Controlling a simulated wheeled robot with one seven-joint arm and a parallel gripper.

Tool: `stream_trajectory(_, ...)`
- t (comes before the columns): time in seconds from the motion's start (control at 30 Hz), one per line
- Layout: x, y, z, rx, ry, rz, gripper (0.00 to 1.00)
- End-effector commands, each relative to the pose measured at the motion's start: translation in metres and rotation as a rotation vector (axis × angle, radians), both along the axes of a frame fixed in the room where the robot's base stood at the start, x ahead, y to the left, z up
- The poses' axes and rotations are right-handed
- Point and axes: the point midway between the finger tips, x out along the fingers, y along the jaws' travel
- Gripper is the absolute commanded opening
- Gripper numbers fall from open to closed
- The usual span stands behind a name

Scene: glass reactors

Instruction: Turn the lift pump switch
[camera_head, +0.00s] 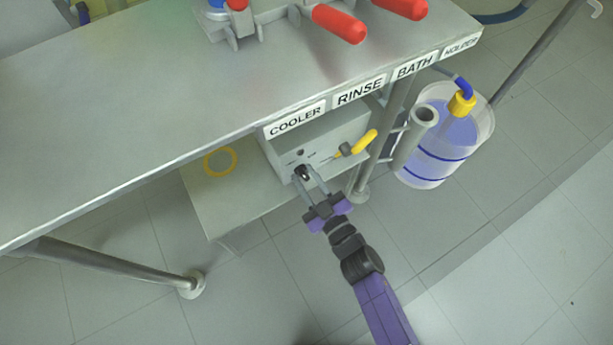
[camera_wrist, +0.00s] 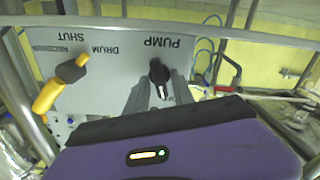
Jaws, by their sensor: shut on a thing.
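The pump switch is a small black knob (camera_head: 302,171) on the front of a grey box (camera_head: 330,138) under the bench. In the wrist view, the knob (camera_wrist: 158,71) sits beside the word PUMP, which appears upside down. My gripper (camera_head: 307,177) reaches the box front from below, with its two grey fingers around the knob. It is shut on the knob, and the fingers also show in the wrist view (camera_wrist: 159,92). The fingers partly cover the lettering around the knob.
A yellow-handled valve (camera_head: 362,143) sticks out of the same panel, near the knob. A bench leg (camera_head: 385,140) and a clear container of bluish liquid (camera_head: 445,140) stand to the right. The bench edge with COOLER, RINSE and BATH labels (camera_head: 360,91) overhangs the box.

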Motion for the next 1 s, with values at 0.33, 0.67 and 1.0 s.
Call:
stream_trajectory(0.33,-0.0007,-0.0007,-0.0009,-0.026,-0.015,-0.001,0.0)
stream_trajectory(0.67,-0.0008,-0.0006,-0.0009,-0.025,-0.015,-0.001,0.36)
stream_trajectory(1.0,-0.0058,-0.0042,0.0,-0.024,-0.014,-0.001,0.36)
